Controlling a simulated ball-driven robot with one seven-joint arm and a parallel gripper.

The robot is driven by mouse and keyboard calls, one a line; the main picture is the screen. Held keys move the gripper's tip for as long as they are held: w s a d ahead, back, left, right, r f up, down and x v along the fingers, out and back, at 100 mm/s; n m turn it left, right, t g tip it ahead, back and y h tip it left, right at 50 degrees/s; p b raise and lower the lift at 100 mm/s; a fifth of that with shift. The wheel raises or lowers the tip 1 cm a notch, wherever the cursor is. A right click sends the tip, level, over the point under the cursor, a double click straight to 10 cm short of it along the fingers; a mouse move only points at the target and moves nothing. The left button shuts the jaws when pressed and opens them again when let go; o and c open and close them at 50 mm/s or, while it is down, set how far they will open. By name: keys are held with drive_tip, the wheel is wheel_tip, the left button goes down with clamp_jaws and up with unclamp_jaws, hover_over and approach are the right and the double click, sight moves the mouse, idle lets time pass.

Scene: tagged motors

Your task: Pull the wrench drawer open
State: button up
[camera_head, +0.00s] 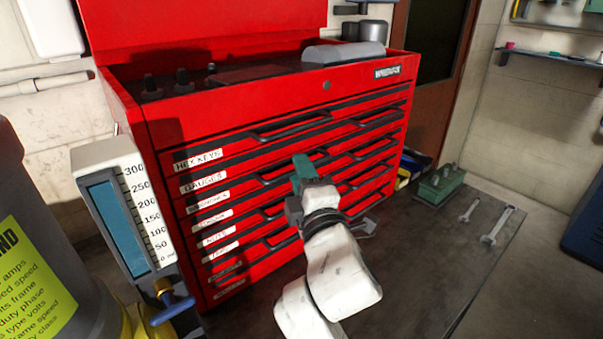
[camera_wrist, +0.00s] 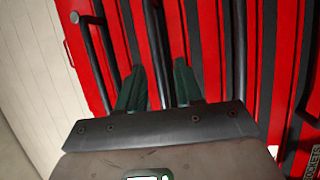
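In the head view a red tool chest (camera_head: 300,110) has several shut drawers with dark bar handles and white labels at the left. The top labels read HEX KEYS (camera_head: 198,160) and GAUGES (camera_head: 205,185). The lower ones are too small to read surely, so I cannot tell which is the wrench drawer. My gripper (camera_head: 303,163) is at the middle of the chest front. In the wrist view my gripper (camera_wrist: 159,66) is open, its two green fingers apart, with a dark drawer handle (camera_wrist: 155,40) showing between them. Whether they touch it is unclear.
A gauge with a number scale (camera_head: 120,210) stands at the left front. Two wrenches (camera_head: 495,227) and a green tray (camera_head: 440,185) lie on the dark surface at the right, which has bare room in front.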

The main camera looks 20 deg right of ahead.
drive_tip(key=shift+c, duration=0.2)
clamp_jaws()
idle(1.1)
